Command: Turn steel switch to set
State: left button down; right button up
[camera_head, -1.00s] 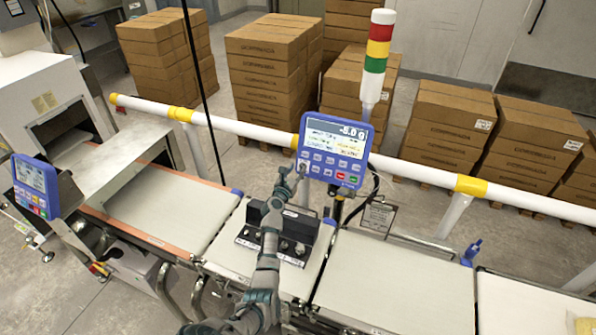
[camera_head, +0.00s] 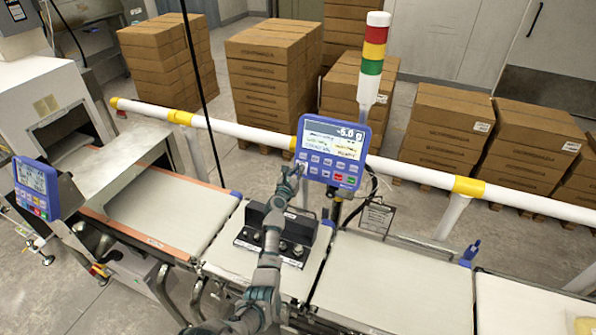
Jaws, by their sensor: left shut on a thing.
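The blue control panel (camera_head: 332,153) with a lit display and rows of buttons stands on a post behind the belt. My left arm crosses the belt, and my left gripper (camera_head: 296,169) is at the panel's lower left corner. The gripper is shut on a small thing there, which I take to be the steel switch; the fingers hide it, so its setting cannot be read. My right gripper is not in view.
A black box with several weights (camera_head: 291,249) sits on the belt under my left arm. A white and yellow rail (camera_head: 420,174) runs behind the panel, beside a signal tower (camera_head: 373,58). A second blue panel (camera_head: 30,181) stands at left.

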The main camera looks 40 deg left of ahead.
pick_arm(q)
jog(key=shift+d+f+m+g+h+b, duration=0.15)
jog(key=shift+m+g+h+b, duration=0.55)
jog(key=shift+m, duration=2.65)
jog(key=shift+d+f+m+g+h+b, duration=0.1)
jog(key=shift+f+m+h+b, duration=0.55)
jog(key=shift+m, duration=2.75)
jog(key=shift+d+r+m+g+h+b, duration=0.25)
jog(key=shift+m+h, duration=0.9)
jog(key=shift+m, duration=2.2)
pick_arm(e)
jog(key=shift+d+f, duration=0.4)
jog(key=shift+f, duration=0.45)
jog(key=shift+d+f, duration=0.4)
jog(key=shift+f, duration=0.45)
pick_arm(q)
jog(key=shift+a+f, duration=0.1)
jog(key=shift+a, duration=0.05)
